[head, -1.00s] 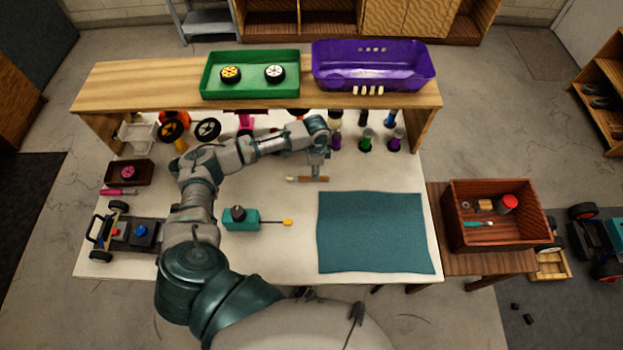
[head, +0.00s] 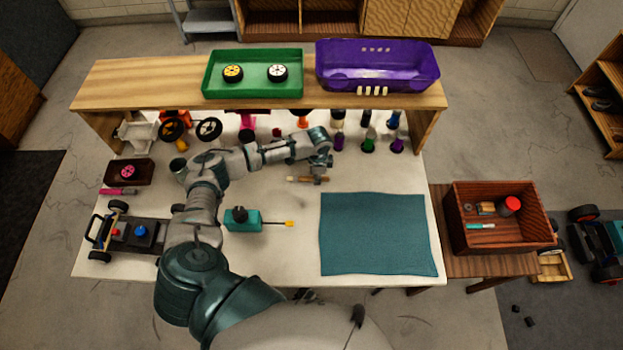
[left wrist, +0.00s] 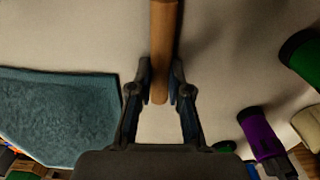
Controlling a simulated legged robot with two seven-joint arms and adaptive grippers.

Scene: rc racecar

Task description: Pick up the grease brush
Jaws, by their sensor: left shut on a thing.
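The grease brush (head: 305,180) has a brown wooden handle and a pale tip that points left in the head view. My left gripper (head: 318,177) is shut on its handle, near the middle of the white table's back half. In the left wrist view the wooden handle (left wrist: 163,50) runs between the two fingers (left wrist: 161,88), which touch its sides near its end. The brush tip is out of that view. The head view shows a small dark shadow on the table apart from the brush. My right gripper is not in view.
A teal mat (head: 375,235) lies right of the gripper. A teal boxy tool (head: 243,219) lies in front. Several coloured bottles (head: 367,144) stand behind, under a wooden shelf (head: 130,85). A wooden crate (head: 500,245) stands at the right. The table between brush and mat is bare.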

